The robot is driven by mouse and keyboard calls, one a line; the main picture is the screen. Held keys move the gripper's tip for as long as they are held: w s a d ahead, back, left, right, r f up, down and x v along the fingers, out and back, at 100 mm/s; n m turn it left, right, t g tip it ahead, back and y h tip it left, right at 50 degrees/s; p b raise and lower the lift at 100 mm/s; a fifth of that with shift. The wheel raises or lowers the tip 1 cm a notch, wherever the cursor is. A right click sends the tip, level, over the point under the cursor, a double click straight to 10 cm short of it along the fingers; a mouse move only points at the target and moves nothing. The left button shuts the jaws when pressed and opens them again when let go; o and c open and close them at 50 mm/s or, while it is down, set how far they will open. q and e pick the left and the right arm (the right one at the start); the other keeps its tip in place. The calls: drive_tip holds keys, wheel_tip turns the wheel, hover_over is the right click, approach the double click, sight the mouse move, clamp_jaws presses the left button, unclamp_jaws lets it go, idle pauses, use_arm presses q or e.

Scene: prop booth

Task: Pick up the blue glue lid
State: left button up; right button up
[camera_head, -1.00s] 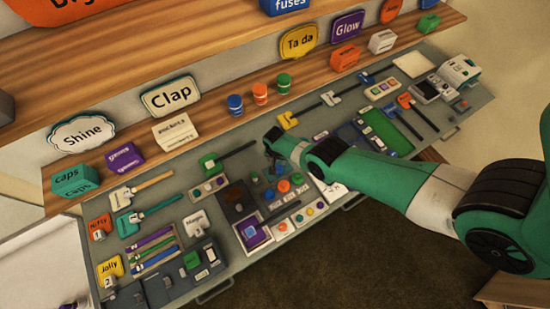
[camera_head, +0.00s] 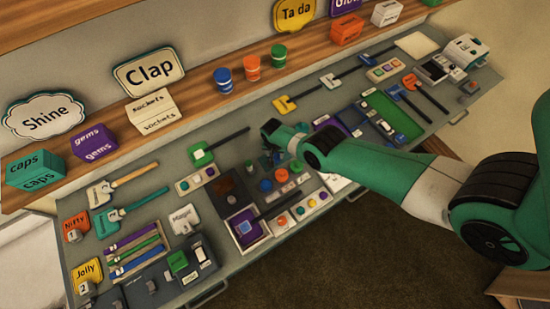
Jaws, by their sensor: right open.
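A small round blue lid (camera_head: 296,167) appears to lie in the middle of the sloped grey worktop, in a row beside an orange round lid (camera_head: 281,175) and a green one (camera_head: 265,185). The picture is too small to read any label, so I cannot be sure it is the glue lid. My left gripper is out of view.
A purple-framed square (camera_head: 244,228) and a strip of coloured buttons (camera_head: 311,203) lie in front. Brushes (camera_head: 123,185) and tools crowd the left. Blue, orange and green cups (camera_head: 251,67) stand on the wooden shelf (camera_head: 200,88) behind. There is little free room near the lids.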

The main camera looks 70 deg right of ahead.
drive_tip(key=shift+r, duration=0.15)
drive_tip(key=shift+c, duration=0.2)
clamp_jaws()
